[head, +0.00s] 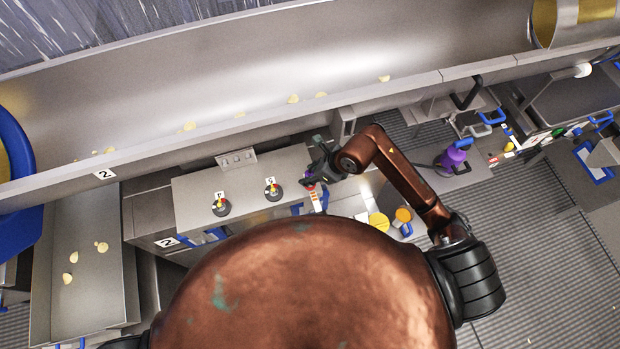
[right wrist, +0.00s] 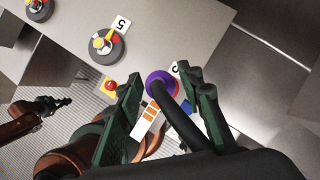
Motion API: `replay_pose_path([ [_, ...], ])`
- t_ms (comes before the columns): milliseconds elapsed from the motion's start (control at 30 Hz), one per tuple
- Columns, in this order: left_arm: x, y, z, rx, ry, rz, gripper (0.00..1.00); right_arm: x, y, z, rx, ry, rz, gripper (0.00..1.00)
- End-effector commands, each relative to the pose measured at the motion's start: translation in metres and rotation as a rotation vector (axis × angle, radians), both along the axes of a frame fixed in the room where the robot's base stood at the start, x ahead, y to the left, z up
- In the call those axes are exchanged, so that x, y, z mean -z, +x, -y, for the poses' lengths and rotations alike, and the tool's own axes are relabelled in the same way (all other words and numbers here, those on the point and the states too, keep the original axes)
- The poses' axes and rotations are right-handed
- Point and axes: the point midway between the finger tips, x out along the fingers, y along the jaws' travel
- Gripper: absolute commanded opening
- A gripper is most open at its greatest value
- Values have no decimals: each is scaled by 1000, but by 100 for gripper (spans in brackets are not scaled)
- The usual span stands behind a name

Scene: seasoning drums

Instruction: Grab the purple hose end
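The purple hose end (right wrist: 160,83) shows in the right wrist view as a round purple piece with a dark hose curving from it. It lies between the green fingers of my right gripper (right wrist: 168,98), with visible gaps on both sides. That gripper is open. In the head view my right gripper (head: 318,165) hangs over the right end of the grey panel, and a bit of purple shows just under it. My left gripper (right wrist: 60,103) seems to be the small dark one at the left of the right wrist view; its finger state is unclear.
Two dials (head: 220,207) (head: 270,190) stand on the grey panel (head: 195,188) left of my right gripper. A red button (right wrist: 110,86) is close to one finger. A long metal trough (head: 240,85) runs behind. Another purple object (head: 453,157) stands farther right.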

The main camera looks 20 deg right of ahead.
Motion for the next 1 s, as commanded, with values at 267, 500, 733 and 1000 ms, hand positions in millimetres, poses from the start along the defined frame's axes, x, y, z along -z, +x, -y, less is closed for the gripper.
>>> replay_pose_path([
  [267, 0, 0, 0, 1, 0, 1, 0, 0, 0, 0, 0, 0, 0, 14],
  [500, 0, 0, 1, 1, -1, 0, 0, 0, 0, 0, 0, 0, 0, 0],
  [733, 0, 0, 1, 1, -1, 0, 0, -1, 0, 0, -1, 0, 1, 0],
  [1000, -10, 0, 1, 1, -1, 0, 0, -17, 1, 0, -2, -1, 2, 0],
])
